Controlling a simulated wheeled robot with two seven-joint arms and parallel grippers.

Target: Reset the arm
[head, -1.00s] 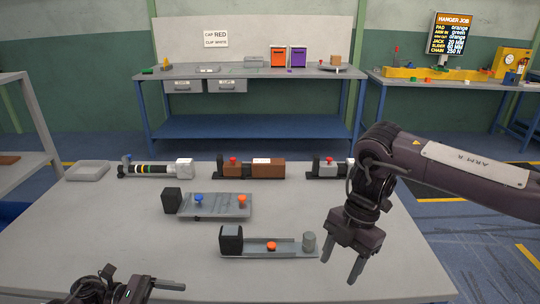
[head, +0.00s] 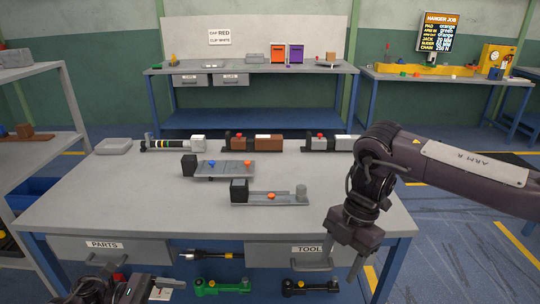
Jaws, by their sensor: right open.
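My right arm comes in from the right with a white "ARM R" label. Its dark gripper (head: 343,268) points down, open and empty, in front of the table's front edge near the TOOL drawer. My left gripper (head: 140,290) shows only partly at the bottom left, low in front of the PARTS drawer; whether its jaws are open is unclear. The grey worktable (head: 130,208) carries a fixture with blue and orange knobs (head: 225,168) and a fixture with one orange knob and a grey cylinder (head: 270,197).
Below are the PARTS drawer (head: 140,248), the TOOL drawer (head: 280,252) and green (head: 222,287) and black tools. A shelf stands left; floor is open at right.

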